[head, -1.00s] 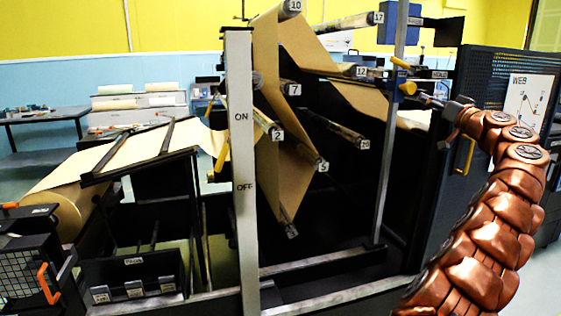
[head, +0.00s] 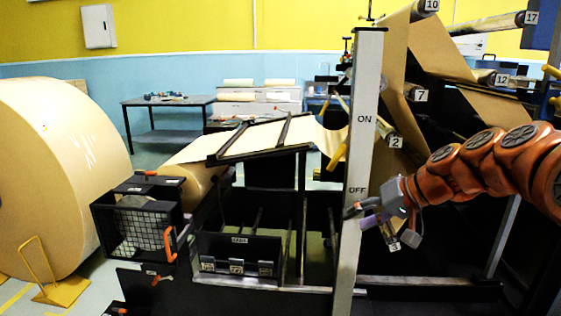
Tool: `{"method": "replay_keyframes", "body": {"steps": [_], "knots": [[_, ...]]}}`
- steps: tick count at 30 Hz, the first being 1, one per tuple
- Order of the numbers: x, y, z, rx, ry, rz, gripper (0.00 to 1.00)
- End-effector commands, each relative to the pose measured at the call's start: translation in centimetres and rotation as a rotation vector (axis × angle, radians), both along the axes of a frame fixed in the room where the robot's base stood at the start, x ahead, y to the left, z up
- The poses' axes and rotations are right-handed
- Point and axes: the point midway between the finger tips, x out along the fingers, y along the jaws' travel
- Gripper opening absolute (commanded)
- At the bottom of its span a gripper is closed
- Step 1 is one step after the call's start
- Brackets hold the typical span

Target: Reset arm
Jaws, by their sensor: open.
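My copper-coloured arm (head: 480,160) reaches in from the right edge of the head view. My gripper (head: 356,214) is at its end, pointing left. It is open and holds nothing that I can see. It is in front of or beside the pale post (head: 364,140) marked ON and OFF, just below the OFF label. I cannot tell whether it touches the post.
Numbered rollers carry brown paper (head: 397,60) behind my arm. A guarded black box (head: 140,215) with orange handles and a labelled black bin (head: 238,258) stand left of the post. A huge paper roll (head: 60,170) stands at far left beside a yellow wheel chock (head: 62,290).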

Motion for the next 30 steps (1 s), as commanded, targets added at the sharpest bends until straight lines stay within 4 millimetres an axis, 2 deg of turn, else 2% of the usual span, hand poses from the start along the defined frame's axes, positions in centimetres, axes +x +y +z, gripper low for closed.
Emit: {"method": "replay_keyframes", "body": {"steps": [1,6,10,15,21,30], "knots": [[-2.4,1.8,-1.4,-0.032,0.054,0.028,0.47],[-10.2,5.0,-6.4,-0.153,0.240,0.083,0.47],[-16.7,5.7,-10.1,-0.263,0.374,0.108,0.47],[-24.6,4.6,-13.9,-0.414,0.520,0.111,0.47],[-30.6,2.7,-16.5,-0.537,0.629,0.099,0.47],[-36.7,0.0,-18.7,-0.666,0.729,0.074,0.47]]}}
